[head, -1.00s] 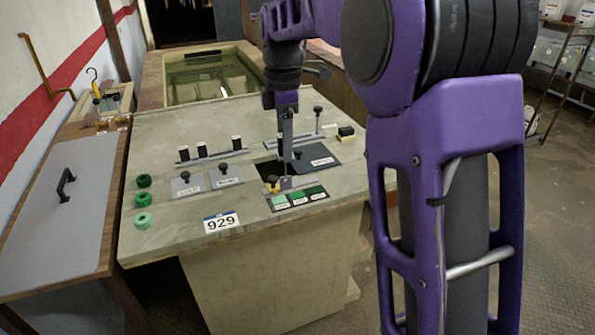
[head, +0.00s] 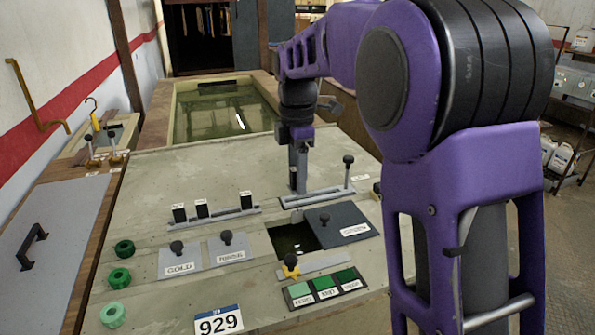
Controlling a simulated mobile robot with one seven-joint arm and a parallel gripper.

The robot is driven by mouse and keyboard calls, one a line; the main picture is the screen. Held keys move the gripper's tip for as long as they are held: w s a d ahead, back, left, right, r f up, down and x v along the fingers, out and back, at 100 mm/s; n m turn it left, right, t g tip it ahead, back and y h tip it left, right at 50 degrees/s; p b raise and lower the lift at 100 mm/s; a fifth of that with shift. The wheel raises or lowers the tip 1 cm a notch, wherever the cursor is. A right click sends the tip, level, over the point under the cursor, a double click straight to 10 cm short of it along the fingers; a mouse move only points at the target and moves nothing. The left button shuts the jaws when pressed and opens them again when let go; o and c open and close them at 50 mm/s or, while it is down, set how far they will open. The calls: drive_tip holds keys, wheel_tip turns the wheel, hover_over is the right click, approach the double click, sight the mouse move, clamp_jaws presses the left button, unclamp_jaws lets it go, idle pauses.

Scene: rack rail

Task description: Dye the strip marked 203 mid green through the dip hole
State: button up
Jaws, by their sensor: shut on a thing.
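My gripper (head: 298,188) points down behind the open dip hole (head: 284,240), in front of a back rail. It is shut on a thin, narrow piece, seemingly a strip (head: 297,215), whose lower end shows near the hole's back edge. Its mark and height above the top cannot be told. A dark lid (head: 338,226) lies beside the hole. Light, mid (head: 325,288) and dark green swatches sit in front.
Lids marked gold (head: 181,258) and another (head: 230,247) are closed. A black-topped pin (head: 348,172) rises right of my gripper. An open tank (head: 220,112) stands behind.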

sight(298, 222)
drive_tip(key=shift+w+f, duration=0.1)
drive_tip(key=shift+f, duration=0.1)
wheel_tip(298, 222, down, 12)
drive_tip(key=b, duration=0.7)
drive_tip(key=shift+f, duration=2.9)
idle(3.7)
